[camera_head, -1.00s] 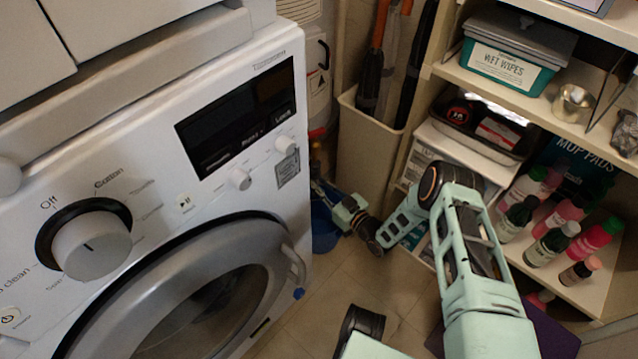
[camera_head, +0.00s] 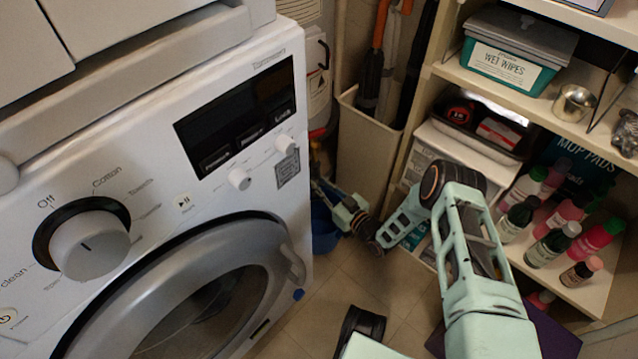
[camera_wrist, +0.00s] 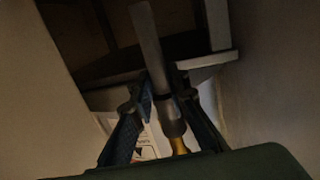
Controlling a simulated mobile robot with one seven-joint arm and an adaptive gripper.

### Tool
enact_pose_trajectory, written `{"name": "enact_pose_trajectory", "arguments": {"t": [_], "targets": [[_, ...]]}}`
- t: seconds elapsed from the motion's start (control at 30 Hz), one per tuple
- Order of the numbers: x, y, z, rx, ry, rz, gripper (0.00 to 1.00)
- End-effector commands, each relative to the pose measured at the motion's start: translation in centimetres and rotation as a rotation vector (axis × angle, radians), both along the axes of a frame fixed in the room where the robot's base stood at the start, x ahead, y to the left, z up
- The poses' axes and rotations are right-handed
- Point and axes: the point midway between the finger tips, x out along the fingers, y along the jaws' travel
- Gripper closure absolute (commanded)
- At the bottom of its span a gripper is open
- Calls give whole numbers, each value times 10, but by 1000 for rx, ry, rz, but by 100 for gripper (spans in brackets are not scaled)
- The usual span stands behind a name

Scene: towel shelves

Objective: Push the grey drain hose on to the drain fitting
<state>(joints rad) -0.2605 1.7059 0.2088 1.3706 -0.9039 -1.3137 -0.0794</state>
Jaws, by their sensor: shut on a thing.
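In the wrist view, my gripper (camera_wrist: 166,92) has its two dark blue fingers on either side of a grey tube, which looks like the drain hose (camera_wrist: 149,45). The fingers are closed on it near a darker collar. The hose runs up toward the top of the picture. Below the collar, a grey tapered piece (camera_wrist: 172,127) and a brass-coloured part (camera_wrist: 179,146) line up with it; I cannot tell whether these are the drain fitting, or whether the hose is seated.
The white washing machine (camera_head: 215,185) stands left of the gap. A beige bin (camera_head: 362,150) with long-handled tools is behind my arm. Shelves (camera_head: 447,72) with wipes and bottles stand at right. A blue bucket (camera_head: 325,234) sits low in the gap. The wrist view is dark and tight.

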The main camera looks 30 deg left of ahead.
Motion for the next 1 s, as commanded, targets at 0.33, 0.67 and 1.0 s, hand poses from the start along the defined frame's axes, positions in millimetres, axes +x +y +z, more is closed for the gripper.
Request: {"name": "enact_pose_trajectory", "arguments": {"t": [0.33, 0.67, 1.0], "targets": [[0, 0, 8, 1, 0, -1, 100], [1, 0, 15, 1, 0, -1, 100], [0, 0, 22, 1, 0, -1, 100]]}}
